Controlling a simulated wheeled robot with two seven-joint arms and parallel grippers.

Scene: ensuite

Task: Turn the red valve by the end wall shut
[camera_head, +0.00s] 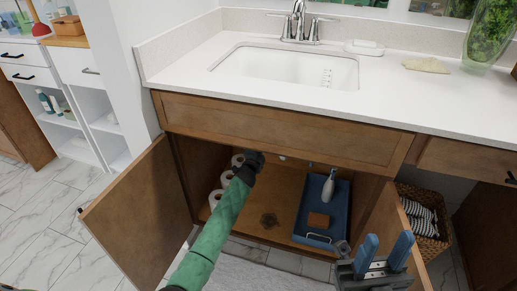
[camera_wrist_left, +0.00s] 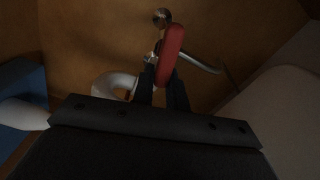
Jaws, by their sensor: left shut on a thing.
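The red valve (camera_wrist_left: 171,54) shows in the left wrist view as a long red handle on a metal fitting at the wooden cabinet wall. My left gripper (camera_wrist_left: 165,86) is shut on the red handle, its dark fingers on either side of the handle's end. In the head view my green left arm reaches into the open cabinet under the sink, and the left gripper (camera_head: 254,160) is by the inner wall; the valve is hidden there. My right gripper (camera_head: 383,254) is open and empty at the lower right, in front of the right door.
The left cabinet door (camera_head: 143,215) and right door (camera_head: 396,219) stand open around my arm. Paper rolls (camera_head: 217,198) stand at the cabinet's left. A blue tray (camera_head: 340,215) with a bottle (camera_head: 328,186) and a brown block (camera_head: 319,220) is on the right. A pale pipe (camera_wrist_left: 112,82) is beside the valve.

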